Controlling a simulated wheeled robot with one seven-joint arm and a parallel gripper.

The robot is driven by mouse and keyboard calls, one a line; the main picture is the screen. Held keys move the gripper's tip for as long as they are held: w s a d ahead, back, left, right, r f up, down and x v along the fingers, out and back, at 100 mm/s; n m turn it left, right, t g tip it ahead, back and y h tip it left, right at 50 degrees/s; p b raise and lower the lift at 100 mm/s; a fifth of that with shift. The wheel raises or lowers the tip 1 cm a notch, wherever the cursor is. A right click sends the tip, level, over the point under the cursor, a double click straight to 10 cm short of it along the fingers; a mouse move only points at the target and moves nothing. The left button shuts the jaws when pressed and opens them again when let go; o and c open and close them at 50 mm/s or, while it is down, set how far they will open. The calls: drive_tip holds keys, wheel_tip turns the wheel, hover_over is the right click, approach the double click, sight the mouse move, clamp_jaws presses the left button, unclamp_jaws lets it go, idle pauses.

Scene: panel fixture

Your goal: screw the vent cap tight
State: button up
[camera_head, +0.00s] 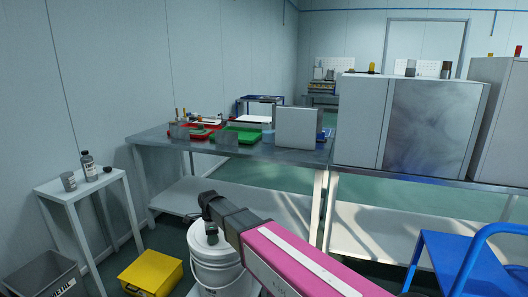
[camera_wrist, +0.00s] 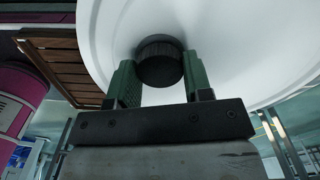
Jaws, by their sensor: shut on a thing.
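The vent cap (camera_wrist: 160,62) is a short black ribbed cylinder on the white lid of the white bucket (camera_wrist: 245,50). My gripper (camera_wrist: 160,74) is shut on it, with one green finger on each side. In the head view the bucket (camera_head: 217,273) stands on the floor below the bench, and my gripper (camera_head: 207,232) reaches down onto its top from the end of my pink arm. There the cap is hidden behind my wrist. I cannot tell how tightly the cap is seated.
A yellow box (camera_head: 150,274) and a grey bin (camera_head: 45,277) stand left of the bucket. A small white table (camera_head: 82,180) holds a bottle and a cup. The long metal bench (camera_head: 165,137) behind carries trays and boxes.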

drive_tip(key=shift+m, duration=1.2)
drive_tip(key=o, duration=0.8)
drive_tip(key=shift+r, duration=0.1)
